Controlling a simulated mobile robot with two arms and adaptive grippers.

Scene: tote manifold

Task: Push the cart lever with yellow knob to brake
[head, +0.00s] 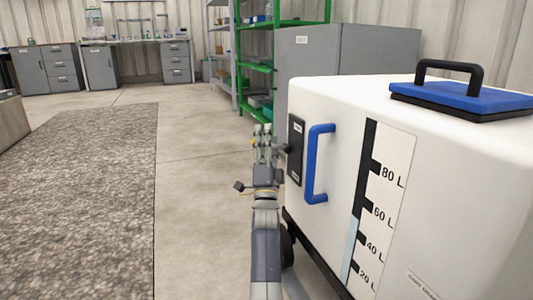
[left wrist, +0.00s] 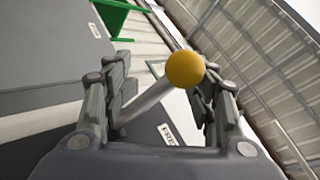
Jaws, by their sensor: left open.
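The lever has a yellow knob (left wrist: 185,69) on a grey rod (left wrist: 148,106); both show in the left wrist view. My left gripper (head: 263,132) is open, beside the dark lever plate (head: 296,150) on the cart's left face. In the left wrist view, the knob and rod appear between the two spread fingers of the left gripper (left wrist: 165,72); I cannot tell whether they touch. A label reading FRE, partly hidden, shows below the rod. The white cart (head: 330,95) stands at the right. My right gripper is not in view.
A blue handle (head: 314,165) sticks out of the cart just right of the lever plate. A blue lid with a black handle (head: 460,95) is on top. Grey cabinets (head: 330,55) and green shelving stand behind. The floor left of the cart is clear.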

